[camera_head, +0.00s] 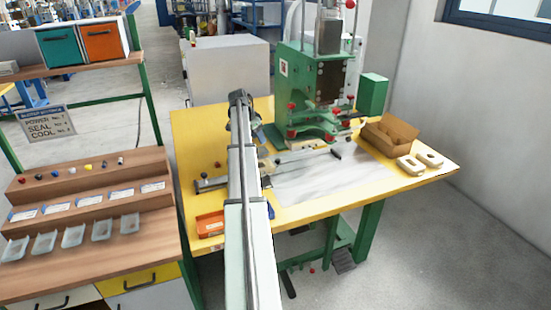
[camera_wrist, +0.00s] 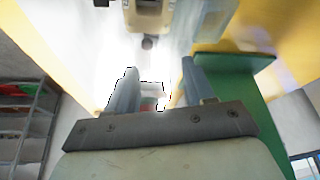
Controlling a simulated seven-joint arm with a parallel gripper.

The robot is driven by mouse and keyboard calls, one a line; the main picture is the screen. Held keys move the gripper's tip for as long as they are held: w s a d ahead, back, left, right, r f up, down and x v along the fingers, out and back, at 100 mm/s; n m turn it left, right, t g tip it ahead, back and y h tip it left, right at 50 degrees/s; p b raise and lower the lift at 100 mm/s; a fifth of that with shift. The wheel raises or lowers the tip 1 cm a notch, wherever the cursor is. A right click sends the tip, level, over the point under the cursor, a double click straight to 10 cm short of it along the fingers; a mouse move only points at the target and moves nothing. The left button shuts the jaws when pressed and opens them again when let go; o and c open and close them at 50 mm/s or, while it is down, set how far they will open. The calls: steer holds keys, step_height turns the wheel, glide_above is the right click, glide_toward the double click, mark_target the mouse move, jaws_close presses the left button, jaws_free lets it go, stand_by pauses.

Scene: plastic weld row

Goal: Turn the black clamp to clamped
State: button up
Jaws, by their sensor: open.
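A black handle (camera_head: 336,154) lies at the right end of a metal rail (camera_head: 215,183) on the yellow table. It looks like the black clamp, but I cannot tell its position for sure. My arm crosses the rail and hides its middle. My gripper is largely hidden behind my arm in the head view. In the wrist view my gripper (camera_wrist: 158,85) is open, its two grey fingers apart. A small pale and reddish shape (camera_wrist: 150,100) shows beyond the gap; I cannot tell what it is. A beige block with a dark round knob (camera_wrist: 147,43) is above the fingertips.
A green press (camera_head: 310,90) with red knobs stands at the back of the yellow table (camera_head: 190,135). A cardboard box (camera_head: 390,132) and two pale parts (camera_head: 418,163) are at the right. An orange tray (camera_head: 210,224) is left of my arm. A wooden shelf (camera_head: 90,200) stands further left.

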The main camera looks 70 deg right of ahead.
steer(key=s+m, duration=0.1)
steer(key=s, duration=0.2)
glide_toward(277, 160)
steer(key=x, duration=0.8)
steer(key=shift+r, duration=0.1)
steer(key=shift+g, duration=0.3)
jaws_close()
